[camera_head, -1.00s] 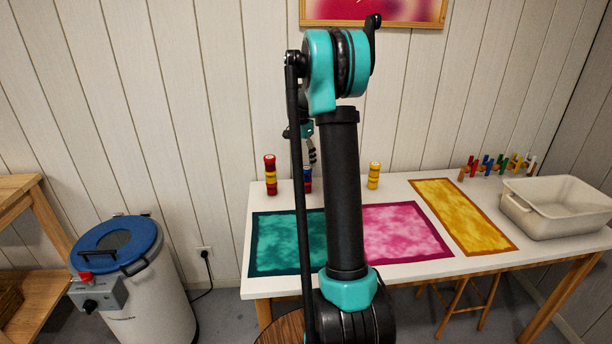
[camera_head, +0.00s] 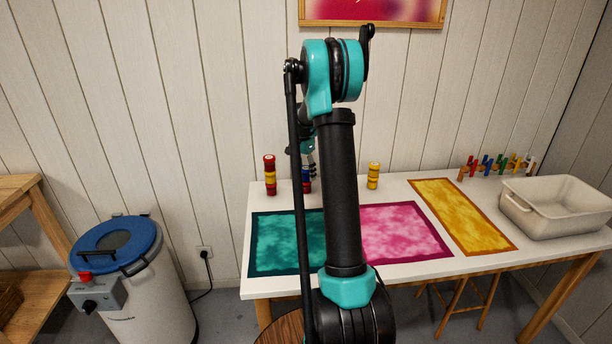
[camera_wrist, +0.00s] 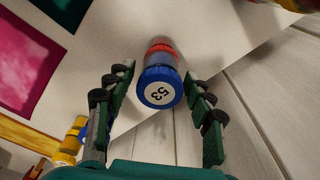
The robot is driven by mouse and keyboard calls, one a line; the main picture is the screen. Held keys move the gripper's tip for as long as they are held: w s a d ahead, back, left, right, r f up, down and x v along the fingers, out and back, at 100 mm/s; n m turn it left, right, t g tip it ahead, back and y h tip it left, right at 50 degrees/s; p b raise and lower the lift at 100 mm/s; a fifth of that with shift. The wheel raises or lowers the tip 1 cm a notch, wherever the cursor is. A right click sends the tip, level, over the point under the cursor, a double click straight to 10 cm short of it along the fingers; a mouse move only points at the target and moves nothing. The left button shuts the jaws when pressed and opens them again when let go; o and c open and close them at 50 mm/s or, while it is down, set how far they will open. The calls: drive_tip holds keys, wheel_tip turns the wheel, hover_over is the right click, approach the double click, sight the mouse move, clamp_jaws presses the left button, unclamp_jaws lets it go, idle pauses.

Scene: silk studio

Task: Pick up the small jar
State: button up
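Stacks of small jars stand at the back of the white table. One stack (camera_head: 307,181) with blue and red parts stands partly behind my arm. My gripper (camera_wrist: 160,92) is open, with a finger on each side of this stack and a gap to each. In the head view my gripper (camera_head: 311,168) is mostly hidden by my arm, just above the stack. I cannot tell which jar the task means.
A red and yellow stack (camera_head: 270,175) stands to the left, and a yellow stack (camera_head: 374,176) to the right. Teal, pink and yellow silks lie on the table (camera_head: 395,270). A white tub (camera_head: 560,207) is at the right. The panelled wall is close behind.

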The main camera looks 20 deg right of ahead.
drive_tip(key=c, duration=0.9)
